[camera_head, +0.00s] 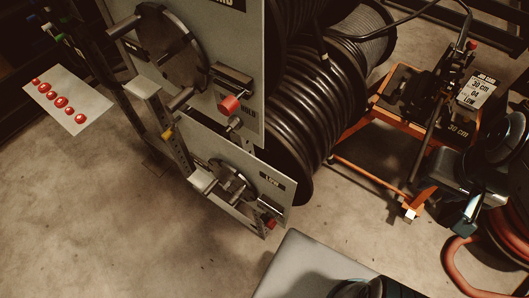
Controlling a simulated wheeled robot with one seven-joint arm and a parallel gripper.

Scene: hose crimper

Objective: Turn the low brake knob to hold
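The lower grey panel (262,197) carries a small black label that seems to read LOW (271,181). A small red knob (270,223) sits at the panel's lower right corner, and I take it as the low brake knob. It is too small to tell which way it is set. A dark round hub with a crank (232,182) is on the same panel. My gripper (464,228) hangs at the right, well apart from the red knob, over the floor beside the orange cart. Its fingers are dark and small, so I cannot tell their opening.
The upper panel (240,60) has a larger wheel and a red knob (229,104) near lettering like HOLD. Black hose reels (300,110) stand behind. An orange cart (385,110) is at right, and red hose (455,262) at lower right.

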